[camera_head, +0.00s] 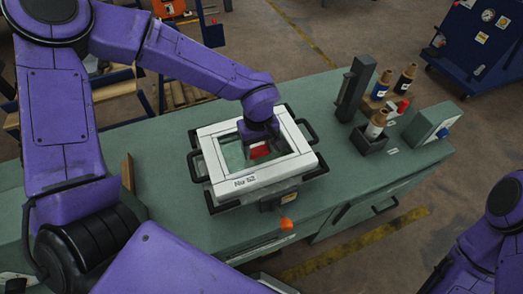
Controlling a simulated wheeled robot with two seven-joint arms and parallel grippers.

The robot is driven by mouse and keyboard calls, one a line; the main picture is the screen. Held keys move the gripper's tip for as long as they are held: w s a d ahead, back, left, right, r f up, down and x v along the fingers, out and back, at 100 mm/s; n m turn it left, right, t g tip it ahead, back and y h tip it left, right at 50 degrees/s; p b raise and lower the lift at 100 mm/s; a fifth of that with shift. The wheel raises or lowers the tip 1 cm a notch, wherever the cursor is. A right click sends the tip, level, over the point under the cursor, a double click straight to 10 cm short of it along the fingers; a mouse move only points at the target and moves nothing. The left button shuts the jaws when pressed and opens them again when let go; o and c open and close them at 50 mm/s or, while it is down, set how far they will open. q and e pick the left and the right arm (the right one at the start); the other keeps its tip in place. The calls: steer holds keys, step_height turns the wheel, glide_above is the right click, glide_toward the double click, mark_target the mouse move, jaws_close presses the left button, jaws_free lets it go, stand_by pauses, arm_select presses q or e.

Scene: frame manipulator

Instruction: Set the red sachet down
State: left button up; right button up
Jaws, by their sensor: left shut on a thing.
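The red sachet (259,151) is a small red patch inside the opening of a white frame. My left gripper (258,143) reaches down into that opening from above and is shut on the sachet. The gripper hides part of it, and I cannot tell whether it touches the surface below.
An orange knob (286,224) sticks out at the front. A blue cart (478,45) stands at the back right. Bench between frame and bottles is clear.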

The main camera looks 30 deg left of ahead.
mark_target(261, 161)
arm_select(q)
steer(key=shift+w+f, duration=0.45)
steer(key=shift+f, duration=0.2)
steer(key=f, duration=0.2)
steer(key=f+p, duration=0.1)
steer(key=shift+w+f, duration=0.3)
steer(key=shift+s, duration=0.15)
steer(key=shift+f, duration=0.1)
steer(key=o, duration=1)
steer(key=shift+o, duration=0.2)
step_height(261, 161, up, 12)
steer(key=shift+r+b, duration=0.2)
steer(key=shift+b, duration=0.35)
